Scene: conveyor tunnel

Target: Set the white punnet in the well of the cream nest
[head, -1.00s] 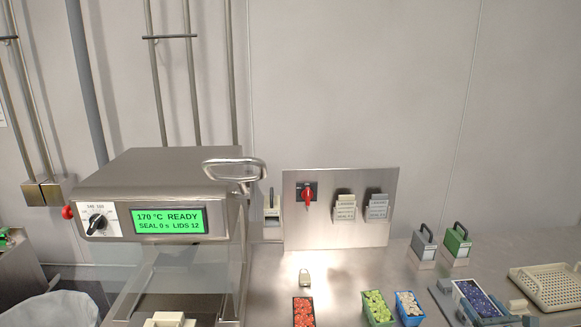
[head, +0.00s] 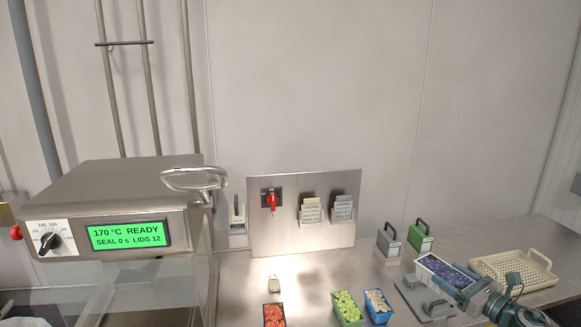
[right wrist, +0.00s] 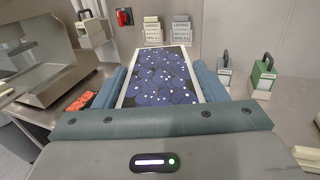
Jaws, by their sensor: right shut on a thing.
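The white punnet (head: 450,270), filled with dark blue berries, is at the lower right in the head view. My right gripper (head: 468,284) is shut on it, and its arm comes in from the lower right. In the right wrist view the punnet (right wrist: 160,76) lies between the two blue-grey fingers of the right gripper (right wrist: 160,88), its long sides against them. It appears to be held above the worktop. My left gripper is not in view.
A sealing machine (head: 120,210) with a looped handle stands at left. A red punnet (head: 274,315), green-filled punnet (head: 347,308) and blue punnet (head: 378,306) line the front. A grey plate with a handle (head: 416,296) lies near my gripper; a cream perforated basket (head: 508,268) sits at right.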

